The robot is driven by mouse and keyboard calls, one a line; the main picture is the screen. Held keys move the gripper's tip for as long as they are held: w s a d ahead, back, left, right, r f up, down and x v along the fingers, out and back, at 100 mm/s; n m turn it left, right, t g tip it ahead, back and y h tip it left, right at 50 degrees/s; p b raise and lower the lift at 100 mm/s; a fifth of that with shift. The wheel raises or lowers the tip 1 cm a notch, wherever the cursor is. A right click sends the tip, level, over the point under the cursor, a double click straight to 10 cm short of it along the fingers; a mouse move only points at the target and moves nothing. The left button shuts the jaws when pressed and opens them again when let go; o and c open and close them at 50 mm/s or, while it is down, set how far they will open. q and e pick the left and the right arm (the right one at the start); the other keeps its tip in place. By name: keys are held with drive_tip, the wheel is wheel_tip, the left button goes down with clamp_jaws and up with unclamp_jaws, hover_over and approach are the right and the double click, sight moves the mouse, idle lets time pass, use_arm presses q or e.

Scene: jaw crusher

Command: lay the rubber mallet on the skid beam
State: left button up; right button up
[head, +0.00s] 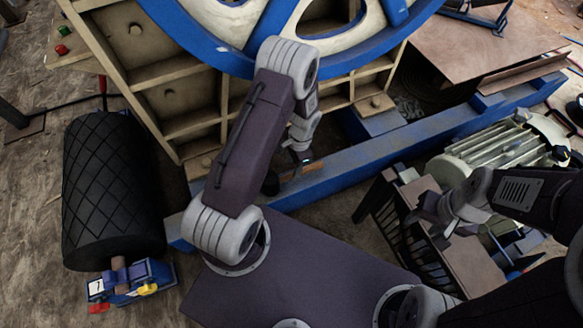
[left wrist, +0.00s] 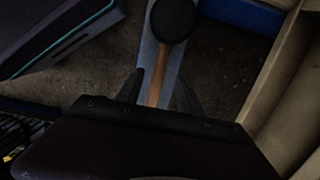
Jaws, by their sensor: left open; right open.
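The rubber mallet has a black round head (head: 270,184) and a wooden handle (head: 306,168). In the head view it shows at the blue skid beam (head: 350,160), partly hidden by my left arm. In the left wrist view the mallet head (left wrist: 173,19) lies over a blue-grey strip of the beam (left wrist: 147,50), and the handle runs down between my fingers. My left gripper (head: 299,160) is open, with its fingers (left wrist: 158,92) apart on either side of the handle. My right gripper (head: 440,218) is open and empty, away at the right.
A large blue-rimmed wheel (head: 235,60) and a beige ribbed frame (head: 185,110) stand behind the beam. A black roller (head: 105,180) is at the left. A grey finned motor (head: 500,145) and a dark slatted crate (head: 385,215) are at the right.

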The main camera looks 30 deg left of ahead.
use_arm(q)
drive_tip(key=s+d+r+n, duration=0.1)
drive_tip(key=s+r+n, duration=0.1)
drive_tip(key=r, duration=0.4)
drive_tip(key=s+d+r+n+t, duration=0.1)
drive_tip(key=s+r+n, duration=0.2)
drive_tip(key=s+r, duration=0.2)
drive_tip(key=s+d+r+n+t+h, duration=0.1)
drive_tip(key=s+r+n, duration=0.2)
drive_tip(key=r, duration=0.5)
drive_tip(key=shift+s+d+r, duration=0.15)
drive_tip(key=shift+d+r, duration=0.05)
